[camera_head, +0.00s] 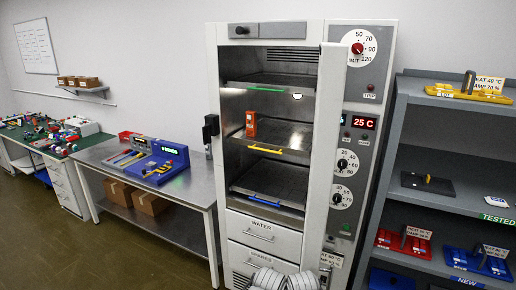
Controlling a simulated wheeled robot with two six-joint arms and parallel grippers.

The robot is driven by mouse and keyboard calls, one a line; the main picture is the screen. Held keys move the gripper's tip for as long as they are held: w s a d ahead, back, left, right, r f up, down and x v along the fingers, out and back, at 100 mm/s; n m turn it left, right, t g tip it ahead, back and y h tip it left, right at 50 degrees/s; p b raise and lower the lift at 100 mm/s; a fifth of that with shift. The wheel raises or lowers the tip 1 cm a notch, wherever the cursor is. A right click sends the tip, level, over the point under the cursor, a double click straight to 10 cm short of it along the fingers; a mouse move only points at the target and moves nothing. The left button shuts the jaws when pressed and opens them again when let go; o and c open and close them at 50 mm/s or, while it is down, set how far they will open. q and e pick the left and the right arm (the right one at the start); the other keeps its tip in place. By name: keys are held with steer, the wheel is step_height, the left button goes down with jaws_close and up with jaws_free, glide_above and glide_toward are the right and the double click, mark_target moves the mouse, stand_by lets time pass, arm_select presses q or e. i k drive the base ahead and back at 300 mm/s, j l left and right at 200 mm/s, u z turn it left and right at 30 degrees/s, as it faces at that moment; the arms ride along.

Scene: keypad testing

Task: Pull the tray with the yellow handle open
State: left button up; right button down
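A tall grey test cabinet (224,185) stands in the middle with its chamber open to view. The tray with the yellow handle (265,149) is the middle one of three trays inside. Its grey surface (287,134) is visible, and the tray looks pushed in. An orange upright device (251,125) stands on its left part. A tray with a green handle (265,88) is above it, and one with a blue handle (264,197) is below. Neither of my gripper's fingertips is in view.
A pale door panel (329,140), apparently swung open, borders the chamber on the right. A white ribbed part, likely mine, shows at the bottom centre. A dark shelf unit (399,130) is on the right, a metal bench (195,188) on the left. Floor is free at the lower left.

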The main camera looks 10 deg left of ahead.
mark_target(276, 137)
steer(key=i+j, duration=0.6)
steer(key=i, duration=0.2)
steer(key=i+j, duration=0.15)
steer(key=i, duration=0.2)
